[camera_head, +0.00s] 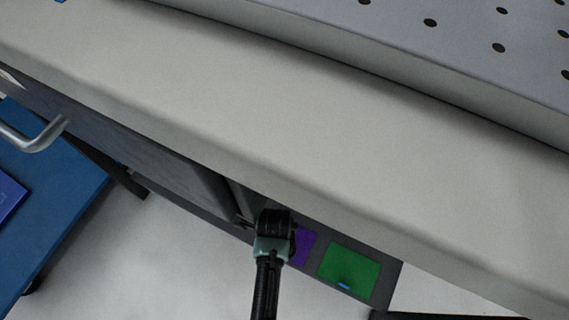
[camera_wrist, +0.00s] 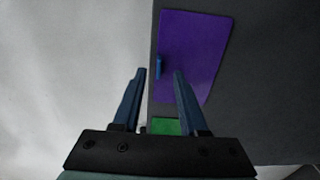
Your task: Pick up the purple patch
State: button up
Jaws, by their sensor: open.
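The purple patch (camera_wrist: 196,50) is a flat four-sided panel on a dark grey surface, ahead of my fingers in the wrist view. A small blue tab (camera_wrist: 159,67) sits at its left edge. In the head view the purple patch (camera_head: 302,246) shows only in part, beside my arm, which hides the rest. My gripper (camera_wrist: 158,72) is open and empty, its two blue fingers apart. The right fingertip overlaps the patch's lower left part in the picture; I cannot tell whether it touches.
A green patch (camera_head: 348,270) with a blue tab lies right of the purple one; part of it shows between my fingers (camera_wrist: 166,126). A long pale countertop (camera_head: 300,120) overhangs the dark surface. A blue cart (camera_head: 50,190) stands at left. Pale floor is clear.

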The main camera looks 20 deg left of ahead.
notch_tip(320, 180, down, 3)
jog(key=shift+s+f+b, duration=0.1)
jog(key=shift+f+b, duration=0.05)
jog(key=shift+b, duration=0.85)
jog(key=shift+c, duration=0.3)
grip_shut()
